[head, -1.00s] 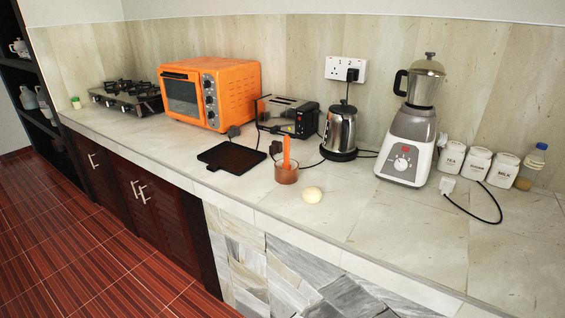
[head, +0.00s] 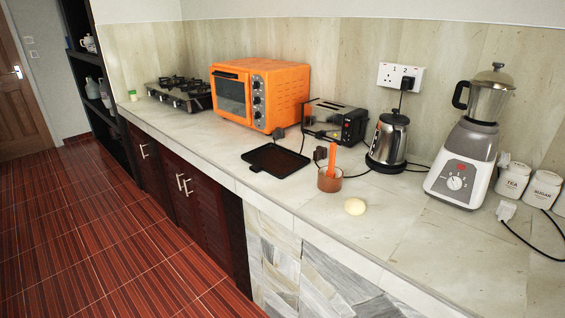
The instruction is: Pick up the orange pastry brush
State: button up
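The orange pastry brush (head: 332,157) stands in a small brown, see-through cup (head: 330,181) near the front edge of the counter. Its orange handle rises above the rim. Its lower end is inside the cup and hard to make out. My gripper is not in the head view.
A kettle (head: 388,140), toaster (head: 336,120), orange oven (head: 262,95) and blender (head: 465,150) stand behind. The counter's front right (head: 440,240) is clear.

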aim_at(330, 174)
jog(key=i+j+z, duration=0.15)
jog(key=i+j, duration=0.25)
jog(key=i+j+z, duration=0.15)
jog(key=i+j, duration=0.25)
jog(key=j, duration=0.15)
